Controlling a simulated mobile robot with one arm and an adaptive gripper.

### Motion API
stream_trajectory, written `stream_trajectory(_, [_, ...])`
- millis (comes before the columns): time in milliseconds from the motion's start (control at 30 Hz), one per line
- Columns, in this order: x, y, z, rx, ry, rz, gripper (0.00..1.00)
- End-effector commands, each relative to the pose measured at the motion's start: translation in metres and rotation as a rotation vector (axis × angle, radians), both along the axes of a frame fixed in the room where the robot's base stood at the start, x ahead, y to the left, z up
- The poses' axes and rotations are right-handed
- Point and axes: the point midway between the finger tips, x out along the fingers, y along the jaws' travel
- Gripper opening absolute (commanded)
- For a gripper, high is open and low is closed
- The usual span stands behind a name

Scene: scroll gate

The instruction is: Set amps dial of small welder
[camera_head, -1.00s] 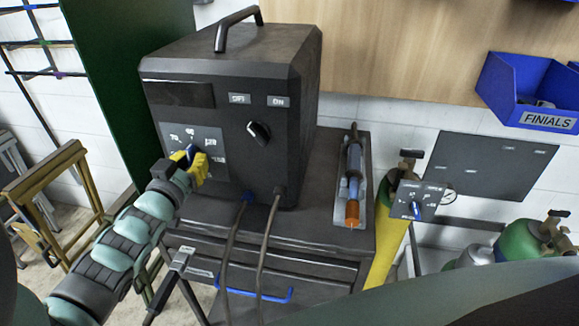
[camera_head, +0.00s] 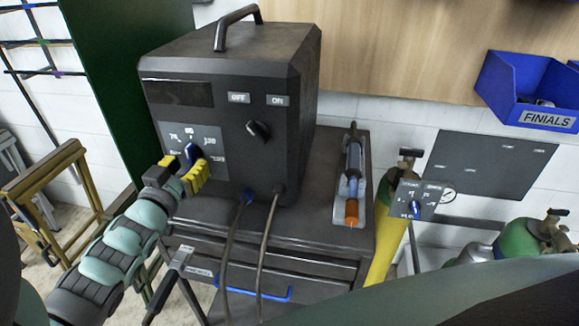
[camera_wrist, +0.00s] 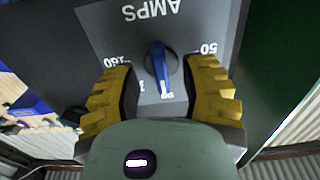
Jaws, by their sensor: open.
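The small welder (camera_head: 280,75) is a dark box standing on a dark cabinet. Its front has a grey amps plate with numbers around a blue dial (camera_head: 194,152). In the wrist view the blue dial (camera_wrist: 161,70) sits below the upside-down word AMPS, with its pointer toward the bottom of the picture. My gripper (camera_head: 182,172) is just in front of the plate, with its yellow fingers apart. In the wrist view my gripper (camera_wrist: 160,95) has one finger on each side of the dial, with visible gaps. Some plate numbers are partly hidden by the fingers.
A black OFF/ON knob (camera_head: 258,131) is right of the amps plate. Two cables (camera_head: 263,235) hang from the welder's lower front. A torch (camera_head: 353,178) lies in a holder on the cabinet. A gas cylinder with a gauge panel (camera_head: 415,200) stands to the right.

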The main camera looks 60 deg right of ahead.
Motion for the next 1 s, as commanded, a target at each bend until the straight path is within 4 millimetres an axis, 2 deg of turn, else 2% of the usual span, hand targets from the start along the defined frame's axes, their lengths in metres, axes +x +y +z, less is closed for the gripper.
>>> stream_trajectory(33, [-0.002, 0.011, -0.002, 0.006, 0.002, 0.008, 0.43])
stream_trajectory(200, [-0.014, 0.041, -0.002, 0.006, 0.004, 0.009, 0.43])
stream_trajectory(500, [-0.03, 0.079, -0.001, 0.004, 0.001, 0.006, 0.43])
stream_trajectory(700, [-0.035, 0.089, -0.001, 0.004, 0.002, 0.006, 0.43])
stream_trajectory(1000, [-0.036, 0.09, -0.001, 0.003, 0.001, 0.004, 0.43])
